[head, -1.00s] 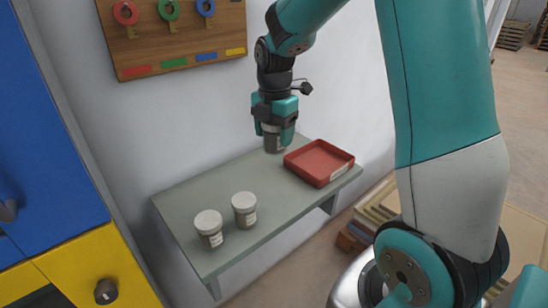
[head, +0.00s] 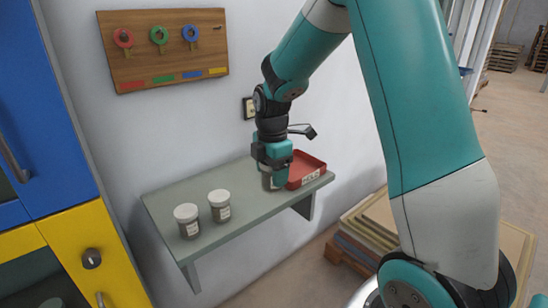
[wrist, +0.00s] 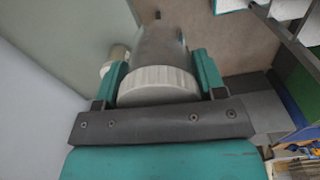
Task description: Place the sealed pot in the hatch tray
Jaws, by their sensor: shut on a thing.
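My gripper (head: 271,165) is shut on a grey pot (head: 268,182), which hangs upright below the fingers, just left of the red tray (head: 311,178). In the wrist view the held pot's ribbed white lid (wrist: 158,85) sits between the teal fingers, with its grey body (wrist: 162,45) beyond. The red tray is at the right end of the grey-green shelf and looks empty where it shows. The gripper hides its left part. A label is on its front wall. I cannot tell whether the pot touches the shelf.
Two white-lidded pots (head: 187,220) (head: 220,205) stand on the shelf (head: 165,203) at left. A wooden board (head: 145,66) with coloured rings hangs on the wall. Blue and yellow cabinets (head: 70,245) stand at left. Stacked boards (head: 372,235) lie below right.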

